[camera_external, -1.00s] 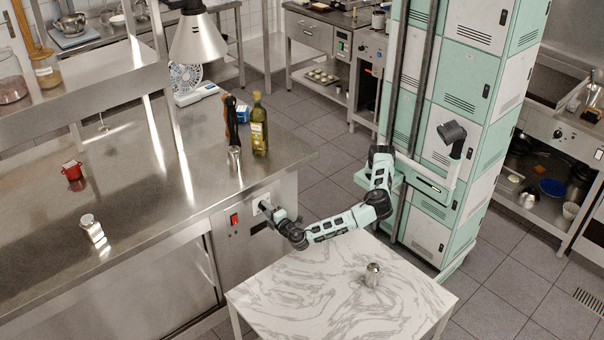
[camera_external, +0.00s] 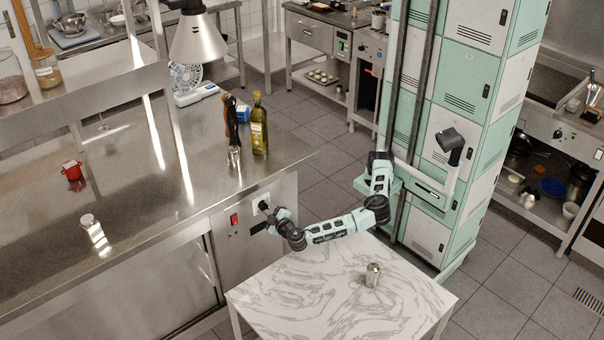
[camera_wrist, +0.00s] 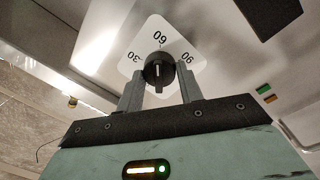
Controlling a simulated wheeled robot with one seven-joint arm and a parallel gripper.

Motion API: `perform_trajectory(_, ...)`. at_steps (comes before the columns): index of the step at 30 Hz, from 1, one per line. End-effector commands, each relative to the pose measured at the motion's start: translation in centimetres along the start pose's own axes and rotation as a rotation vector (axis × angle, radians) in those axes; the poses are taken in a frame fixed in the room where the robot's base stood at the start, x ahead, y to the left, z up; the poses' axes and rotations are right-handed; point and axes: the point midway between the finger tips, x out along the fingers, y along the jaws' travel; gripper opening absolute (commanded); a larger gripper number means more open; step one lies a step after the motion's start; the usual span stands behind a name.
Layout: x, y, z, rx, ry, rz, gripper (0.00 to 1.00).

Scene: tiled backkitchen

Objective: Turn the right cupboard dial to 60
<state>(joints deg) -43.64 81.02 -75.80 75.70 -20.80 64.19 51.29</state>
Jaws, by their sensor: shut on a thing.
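The dial (camera_wrist: 158,72) is a round black knob with a raised grip bar and a pale line. It sits on a white plate (camera_wrist: 133,42) marked 30, 60 and 90. In the wrist view the 60 is above the knob, 30 to the left and 90 to the right, all upside down. The bar and pale line stand nearly upright, roughly in line with the 60. My gripper (camera_wrist: 160,88) has its two grey fingers on either side of the knob, shut on it. In the external view my gripper (camera_external: 267,211) is at the cupboard's end panel and hides most of the dial.
A red switch (camera_external: 234,219) is on the panel left of the dial. A marble-topped table (camera_external: 300,300) with a metal shaker (camera_external: 372,275) stands below my arm. The steel counter (camera_external: 150,205) above holds an oil bottle (camera_external: 259,128) and a pepper mill (camera_external: 232,125).

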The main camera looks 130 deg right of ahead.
Motion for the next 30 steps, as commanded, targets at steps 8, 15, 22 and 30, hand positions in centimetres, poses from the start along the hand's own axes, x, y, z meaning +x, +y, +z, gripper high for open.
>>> perform_trajectory(8, -0.05, -0.11, 0.09, 0.024, -0.003, -0.002, 0.14)
perform_trajectory(15, -0.05, -0.1, 0.09, 0.024, -0.003, -0.002, 0.14)
perform_trajectory(22, -0.03, -0.06, 0.06, 0.023, -0.003, -0.002, 0.58)
perform_trajectory(30, -0.55, 0.0, -0.04, 0.023, -0.001, -0.002, 0.58)
